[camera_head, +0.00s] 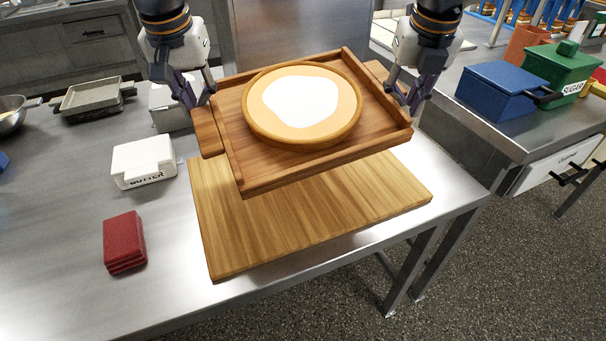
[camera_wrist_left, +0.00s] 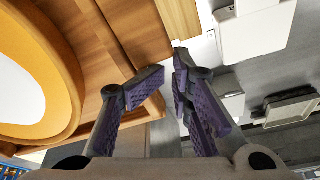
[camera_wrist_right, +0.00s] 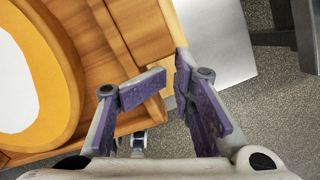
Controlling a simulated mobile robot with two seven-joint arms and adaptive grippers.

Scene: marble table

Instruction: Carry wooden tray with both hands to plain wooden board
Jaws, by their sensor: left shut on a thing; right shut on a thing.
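The wooden tray (camera_head: 262,181) is held up above the plain wooden board (camera_head: 310,228), overlapping its far part in the head view. A round orange-rimmed dish (camera_head: 303,138) with a white and tan top sits on the tray. My left gripper (camera_head: 203,98) is shut on the tray's left handle (camera_head: 207,132). My right gripper (camera_head: 400,103) is shut on the tray's right side; its grip also shows in the right wrist view (camera_wrist_right: 172,85). The tray looks slightly tilted in the head view. The board's far edge is hidden beneath the tray.
The board lies on a steel table (camera_head: 60,220). A white butter box (camera_head: 143,162) and a red stacked block (camera_head: 124,241) stand left of it. A grey tray (camera_head: 90,97) is further back left. A blue box (camera_head: 498,90) and green sugar box (camera_head: 556,72) stand on the right counter.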

